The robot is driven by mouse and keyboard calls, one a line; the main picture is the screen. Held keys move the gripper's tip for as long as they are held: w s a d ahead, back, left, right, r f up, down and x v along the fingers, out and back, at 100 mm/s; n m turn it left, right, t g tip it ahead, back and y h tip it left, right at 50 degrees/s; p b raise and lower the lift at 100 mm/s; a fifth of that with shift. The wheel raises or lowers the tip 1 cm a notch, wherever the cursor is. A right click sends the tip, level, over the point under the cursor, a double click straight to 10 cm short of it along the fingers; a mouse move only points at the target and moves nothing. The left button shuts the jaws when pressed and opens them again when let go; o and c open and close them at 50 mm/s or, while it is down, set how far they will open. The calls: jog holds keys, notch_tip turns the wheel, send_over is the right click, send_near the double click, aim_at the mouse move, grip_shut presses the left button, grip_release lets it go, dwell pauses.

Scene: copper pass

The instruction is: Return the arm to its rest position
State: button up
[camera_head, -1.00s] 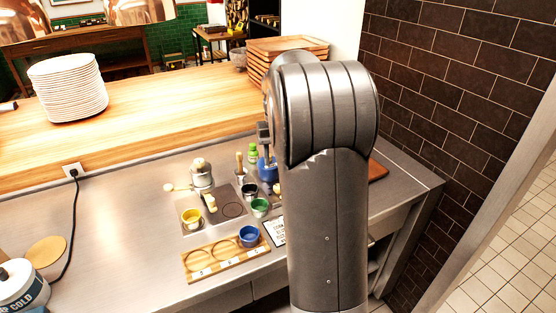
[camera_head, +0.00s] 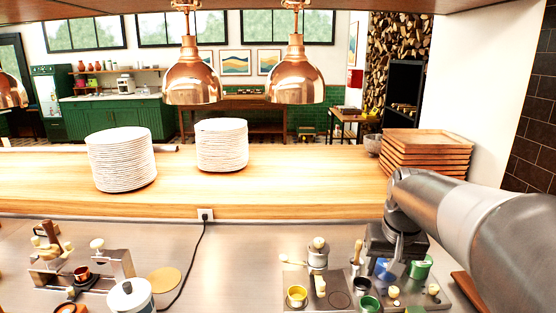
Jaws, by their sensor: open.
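My arm (camera_head: 480,215) reaches in from the right side of the head view, over the steel counter. My gripper (camera_head: 386,268) hangs from its dark hand at the arm's end and points down above the items on the counter's right part. The jaws are open, and I see nothing held between them. The fingertips are small and hard to tell from the things behind them. A blue item (camera_head: 382,266) and a green item (camera_head: 419,267) show close around the gripper; I cannot tell whether it touches them.
A yellow cup (camera_head: 297,295) and a pot (camera_head: 318,254) stand left of the gripper. Stacked wooden trays (camera_head: 428,152) are behind the arm on the wooden shelf (camera_head: 290,190). Plate stacks (camera_head: 121,160) stand further left. Copper lamps (camera_head: 193,80) hang above. The mid counter is mostly clear.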

jog(key=s+a+f+n+t, duration=0.1)
jog(key=s+a, duration=0.3)
jog(key=s, duration=0.4)
jog(key=s+a+t, duration=0.2)
jog(key=s+a, duration=0.1)
jog(key=s, duration=0.5)
jog(key=shift+a+f+n, duration=0.35)
jog(key=shift+f+n, duration=0.05)
dwell(1.8)
